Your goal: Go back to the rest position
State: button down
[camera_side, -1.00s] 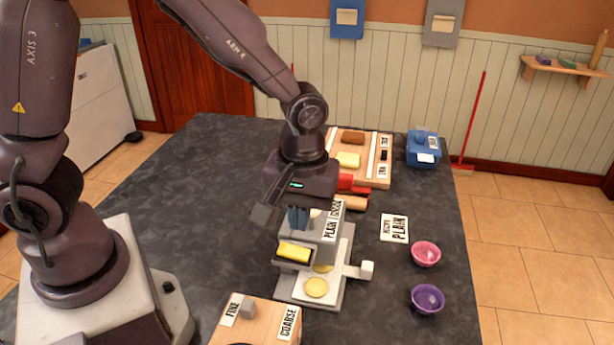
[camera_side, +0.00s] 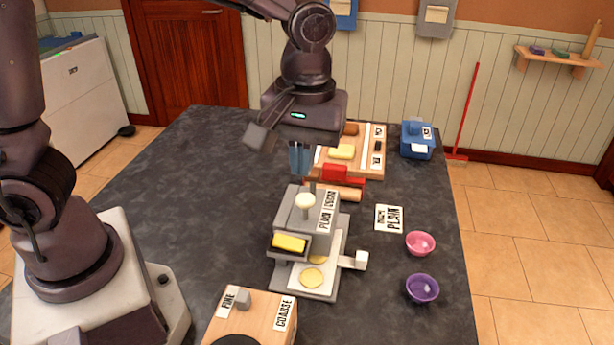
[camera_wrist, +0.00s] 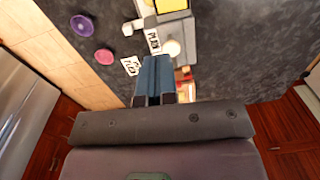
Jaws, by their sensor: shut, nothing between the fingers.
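My gripper (camera_side: 299,158) hangs in the air above the grey press-like device (camera_side: 320,238), its blue fingers together and empty, clear of the device's pale round knob (camera_side: 305,201). In the wrist view my gripper (camera_wrist: 153,62) points at the table, and the knob (camera_wrist: 172,48) shows just beyond the fingers. The device holds a yellow block (camera_side: 289,243) at its front, and a flat yellow disc (camera_side: 312,277) lies on its white base plate.
A pink bowl (camera_side: 420,243) and a purple bowl (camera_side: 422,288) stand at the right. A wooden box (camera_side: 258,318) is in front. A wooden tray (camera_side: 363,163) and a blue box (camera_side: 416,140) stand behind. The table's left side (camera_side: 190,190) is clear.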

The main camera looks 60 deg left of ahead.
jog(key=s+a+r+m+t, duration=0.5)
jog(key=s+a+r+m, duration=0.2)
jog(key=s, duration=0.4)
jog(key=shift+s+a+r+m+t, duration=0.35)
jog(key=shift+a+m, duration=0.45)
jog(key=shift+a, duration=0.25)
jog(key=c, duration=1.5)
grip_release()
jog(key=shift+a+r, duration=0.25)
jog(key=o, duration=0.3)
jog(key=shift+w+a+f+g, duration=0.1)
jog(key=shift+w+f+g, duration=0.15)
jog(key=shift+f, duration=0.2)
jog(key=shift+w+a+f+g, duration=0.15)
jog(key=shift+f+g, duration=0.15)
jog(key=shift+f, duration=0.15)
jog(key=shift+o, duration=0.2)
jog(key=m+g, duration=0.4)
jog(key=m, duration=0.5)
send_over(298, 244)
notch_tip(298, 244, down, 9)
notch_tip(298, 244, down, 13)
